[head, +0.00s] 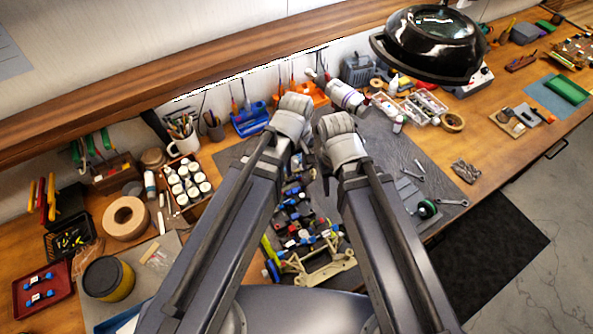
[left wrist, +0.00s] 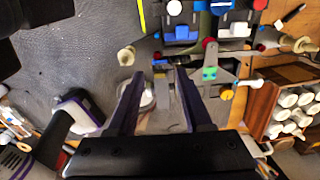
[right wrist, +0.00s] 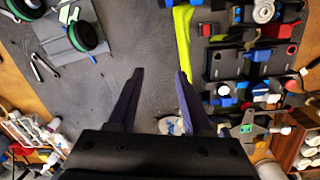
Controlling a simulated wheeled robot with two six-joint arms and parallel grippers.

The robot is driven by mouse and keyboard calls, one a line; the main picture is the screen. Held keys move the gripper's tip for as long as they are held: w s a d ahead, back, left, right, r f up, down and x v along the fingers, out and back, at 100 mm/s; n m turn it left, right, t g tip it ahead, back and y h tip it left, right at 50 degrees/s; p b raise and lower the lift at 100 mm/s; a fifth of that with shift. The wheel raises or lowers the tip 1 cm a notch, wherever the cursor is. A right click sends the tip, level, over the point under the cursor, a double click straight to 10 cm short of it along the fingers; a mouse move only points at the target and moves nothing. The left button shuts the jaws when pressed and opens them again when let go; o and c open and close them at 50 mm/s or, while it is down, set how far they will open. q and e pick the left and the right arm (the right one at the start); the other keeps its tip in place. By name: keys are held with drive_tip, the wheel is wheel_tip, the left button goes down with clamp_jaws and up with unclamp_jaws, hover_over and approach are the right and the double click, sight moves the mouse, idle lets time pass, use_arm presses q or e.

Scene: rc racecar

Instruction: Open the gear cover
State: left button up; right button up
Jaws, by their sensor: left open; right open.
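The RC car chassis (head: 305,235) lies on the grey mat, partly hidden by my arms in the head view. It has black, blue, red and white parts and a cream end piece (head: 322,264). It also shows in the right wrist view (right wrist: 250,65) and at the top of the left wrist view (left wrist: 205,30). I cannot tell which part is the gear cover. My left gripper (left wrist: 160,76) is open and empty, its tips by the grey bracket (left wrist: 225,77) at one chassis end. My right gripper (right wrist: 160,78) is open and empty beside the chassis, near a yellow-green strip (right wrist: 183,45).
The grey mat (right wrist: 110,60) is bare beside the chassis. A green-and-black wheel (head: 427,209) and wrenches (head: 452,201) lie right of my arms. A wooden box of white jars (head: 187,185) stands left.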

use_arm(q)
drive_tip(key=shift+f, duration=0.1)
clamp_jaws()
idle(0.4)
